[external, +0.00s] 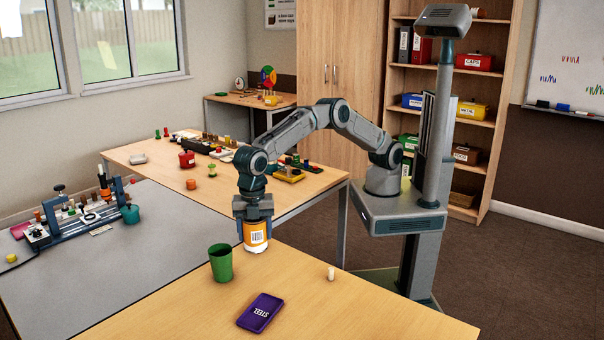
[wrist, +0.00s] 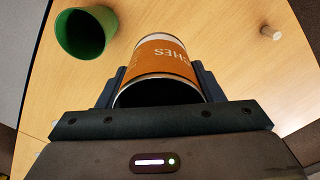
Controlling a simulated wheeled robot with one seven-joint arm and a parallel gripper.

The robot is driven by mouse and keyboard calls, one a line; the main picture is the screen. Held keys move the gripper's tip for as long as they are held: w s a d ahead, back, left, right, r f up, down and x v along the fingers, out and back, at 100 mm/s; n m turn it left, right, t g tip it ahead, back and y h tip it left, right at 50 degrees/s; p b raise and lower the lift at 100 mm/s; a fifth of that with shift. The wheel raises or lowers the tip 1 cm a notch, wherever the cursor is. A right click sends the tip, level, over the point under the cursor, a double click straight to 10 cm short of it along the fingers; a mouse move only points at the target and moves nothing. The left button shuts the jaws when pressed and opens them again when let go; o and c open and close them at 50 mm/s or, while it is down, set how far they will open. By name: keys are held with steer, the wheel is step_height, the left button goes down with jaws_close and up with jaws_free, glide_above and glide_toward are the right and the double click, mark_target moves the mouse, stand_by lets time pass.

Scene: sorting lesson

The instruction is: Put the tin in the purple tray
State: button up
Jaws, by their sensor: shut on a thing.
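The tin (external: 256,236) has an orange and white label with a barcode. My gripper (external: 254,218) is shut on it from above, near the left edge of the front table; I cannot tell whether the tin touches the table. In the wrist view the tin (wrist: 165,62) lies between the two fingers of my gripper (wrist: 155,88), its dark open end facing the camera. The purple tray (external: 261,312) lies flat on the front table, nearer the camera than the tin. It bears the word STEEL and looks empty. The tray does not show in the wrist view.
A green cup (external: 221,262) stands just left of the tin; it also shows in the wrist view (wrist: 86,32). A small pale peg (external: 331,273) stands to the right. The table (external: 370,310) is bare right of the tray. A long table behind holds several small objects.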

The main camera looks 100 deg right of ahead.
steer(key=shift+s+a+f+p, duration=0.45)
steer(key=shift+a+f+p, duration=0.25)
steer(key=shift+a+f, duration=1.15)
steer(key=shift+s+a+f+p, duration=0.45)
steer(key=shift+a+f+p, duration=0.2)
steer(key=shift+a+f, duration=1.25)
steer(key=shift+s+a+f+p, duration=0.45)
steer(key=shift+a+f+p, duration=0.25)
steer(key=shift+a+f, duration=1.15)
steer(key=shift+a+f+b, duration=0.15)
steer(key=shift+f+b, duration=0.05)
steer(key=shift+b, duration=0.2)
steer(key=o, duration=1)
steer(key=shift+r, duration=0.1)
steer(key=shift+c, duration=0.2)
steer(key=shift+r, duration=0.1)
step_height(320, 180, up, 12)
steer(key=p, duration=0.3)
steer(key=shift+r, duration=0.15)
